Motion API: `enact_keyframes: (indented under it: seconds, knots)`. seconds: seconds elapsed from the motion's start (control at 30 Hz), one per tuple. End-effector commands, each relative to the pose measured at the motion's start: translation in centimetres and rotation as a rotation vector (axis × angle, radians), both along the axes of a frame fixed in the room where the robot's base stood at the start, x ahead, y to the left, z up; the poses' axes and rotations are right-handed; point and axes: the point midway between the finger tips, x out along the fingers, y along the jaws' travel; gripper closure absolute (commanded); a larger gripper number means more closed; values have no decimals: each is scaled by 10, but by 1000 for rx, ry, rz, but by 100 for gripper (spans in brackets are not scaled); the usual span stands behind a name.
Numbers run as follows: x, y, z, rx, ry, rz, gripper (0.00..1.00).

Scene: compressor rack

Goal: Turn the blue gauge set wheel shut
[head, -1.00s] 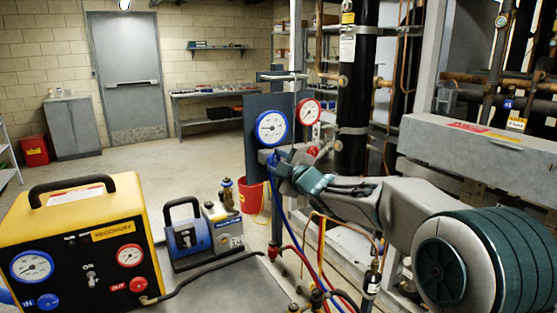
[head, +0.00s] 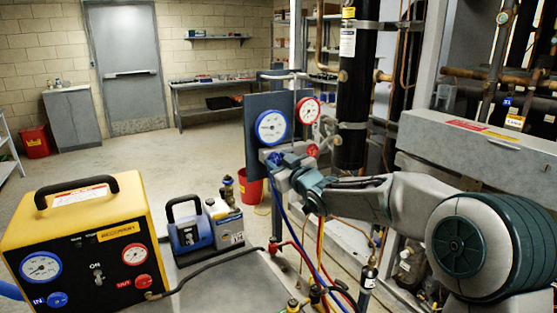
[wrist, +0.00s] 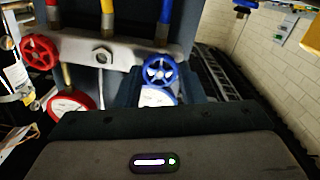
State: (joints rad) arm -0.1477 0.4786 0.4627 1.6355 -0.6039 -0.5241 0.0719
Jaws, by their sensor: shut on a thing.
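The blue gauge set wheel (wrist: 160,71) is a small spoked handwheel on the grey manifold (wrist: 120,52), under the blue-rimmed gauge (head: 271,127). In the head view the blue wheel (head: 276,160) is partly covered by my gripper (head: 285,165). My gripper is shut on the blue wheel, reaching it from the front right. In the wrist view its dark body fills the bottom and the wheel shows just beyond it.
A red wheel (wrist: 40,52) sits beside the blue one on the manifold, near the red-rimmed gauge (head: 308,110). Hoses (head: 318,245) hang below. A yellow recovery machine (head: 85,240) and a vacuum pump (head: 188,230) stand left. Black pipe (head: 354,95) rises behind. Floor at left is open.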

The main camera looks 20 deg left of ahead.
Motion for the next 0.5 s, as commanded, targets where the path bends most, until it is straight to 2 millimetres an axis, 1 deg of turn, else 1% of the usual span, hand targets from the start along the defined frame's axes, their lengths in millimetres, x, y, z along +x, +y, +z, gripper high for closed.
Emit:
enact_keyframes:
  seconds: [0.2, 0.5]
  knots:
    - [0, 0, 0, 44, 53, 0, 87]
    - [0, 0, -1, 61, 72, 0, 87]
